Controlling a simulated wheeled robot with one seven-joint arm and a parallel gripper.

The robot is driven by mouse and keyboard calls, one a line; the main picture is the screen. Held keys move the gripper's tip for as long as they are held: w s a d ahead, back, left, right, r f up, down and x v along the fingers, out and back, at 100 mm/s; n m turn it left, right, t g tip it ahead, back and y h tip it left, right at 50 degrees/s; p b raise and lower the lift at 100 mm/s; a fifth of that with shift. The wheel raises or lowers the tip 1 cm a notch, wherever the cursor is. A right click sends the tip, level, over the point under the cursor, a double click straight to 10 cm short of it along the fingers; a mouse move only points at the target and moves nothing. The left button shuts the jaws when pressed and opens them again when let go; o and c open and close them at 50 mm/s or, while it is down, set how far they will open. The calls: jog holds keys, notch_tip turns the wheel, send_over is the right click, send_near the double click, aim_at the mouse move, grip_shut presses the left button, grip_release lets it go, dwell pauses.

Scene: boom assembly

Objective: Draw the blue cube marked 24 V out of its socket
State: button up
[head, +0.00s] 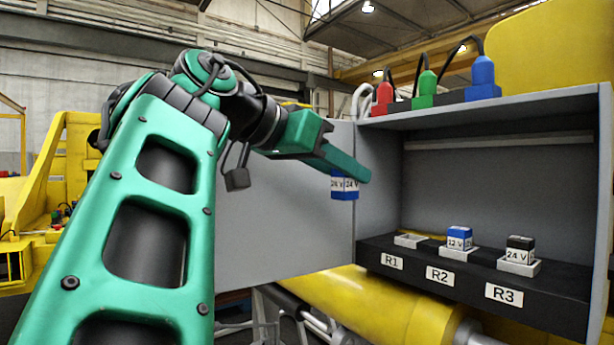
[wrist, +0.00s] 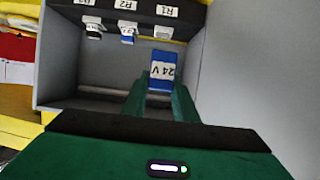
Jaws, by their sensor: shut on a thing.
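My gripper (head: 352,174) is shut on the blue cube marked 24 V (head: 344,188). It holds the cube in the air in front of the open cabinet's left wall, apart from the sockets. The cube has a white band with black lettering. In the wrist view the cube (wrist: 163,70) sits between my green fingertips, its label upside down. The socket at R1 (head: 409,240) is empty.
A blue cube marked 12 V (head: 459,238) sits in the R2 socket. A black cube marked 24 V (head: 519,249) sits in the R3 socket. The cabinet (head: 480,97) has side walls and a top carrying red, green and blue plugs (head: 482,80).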

aim_at(337, 184)
jog(key=shift+s+a, duration=0.65)
jog(key=shift+a, duration=0.3)
jog(key=shift+s+a, duration=0.6)
jog(key=shift+a, duration=0.35)
jog(key=shift+s+a, duration=0.65)
jog(key=shift+a, duration=0.3)
